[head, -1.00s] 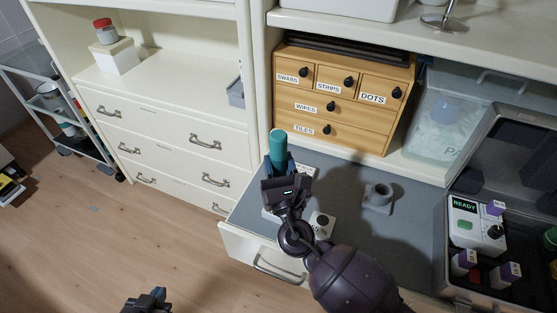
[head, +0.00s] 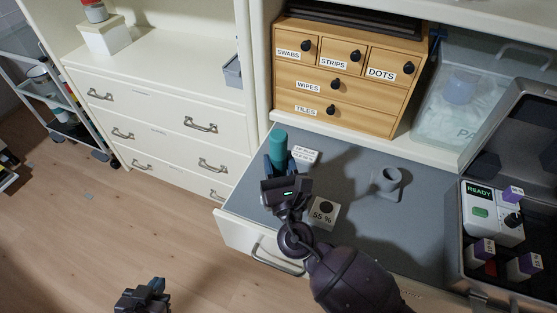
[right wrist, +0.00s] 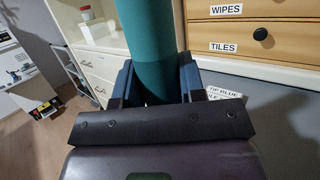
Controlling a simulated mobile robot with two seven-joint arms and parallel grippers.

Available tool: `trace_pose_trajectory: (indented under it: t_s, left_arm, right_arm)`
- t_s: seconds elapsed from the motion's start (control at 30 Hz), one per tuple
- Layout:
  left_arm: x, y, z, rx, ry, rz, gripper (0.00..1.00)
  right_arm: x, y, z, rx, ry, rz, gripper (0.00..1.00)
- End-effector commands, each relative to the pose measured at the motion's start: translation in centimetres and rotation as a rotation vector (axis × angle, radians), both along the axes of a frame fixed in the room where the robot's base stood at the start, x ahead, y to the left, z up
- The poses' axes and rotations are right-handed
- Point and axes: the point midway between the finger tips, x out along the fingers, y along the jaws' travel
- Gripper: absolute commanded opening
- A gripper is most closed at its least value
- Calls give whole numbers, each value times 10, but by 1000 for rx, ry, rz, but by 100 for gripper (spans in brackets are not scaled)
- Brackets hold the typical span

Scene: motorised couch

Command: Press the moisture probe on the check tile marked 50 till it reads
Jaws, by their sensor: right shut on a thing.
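The teal moisture probe (head: 279,146) stands roughly upright in my right gripper (head: 280,169), which is shut on it above the grey counter. The probe also fills the top middle of the right wrist view (right wrist: 150,45), between the two fingers (right wrist: 158,82). Its lower tip is hidden behind the gripper. A white tile (head: 323,214) with a black spot and a percent mark lies just right of my right wrist. Its number looks like 55 but is too small to be sure. My left gripper (head: 148,292) is low at the bottom left, over the floor; its jaw gap is unclear.
A white printed card (head: 305,156) lies behind the probe. A grey holder (head: 386,184) stands to the right. An open case (head: 462,258) holds a device reading READY (head: 487,212). A wooden drawer box (head: 345,80) stands behind. Grey counter between is clear.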

Motion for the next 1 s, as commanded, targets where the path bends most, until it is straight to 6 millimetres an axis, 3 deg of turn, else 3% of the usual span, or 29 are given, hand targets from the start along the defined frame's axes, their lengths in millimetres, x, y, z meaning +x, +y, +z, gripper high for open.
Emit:
trace_pose_trajectory:
  t_s: [1.0]
  left_arm:
    - [-7, -1, -7, -6, 16, 9, 0]
  right_arm:
    - [0, 0, -3, 0, 0, 0, 0]
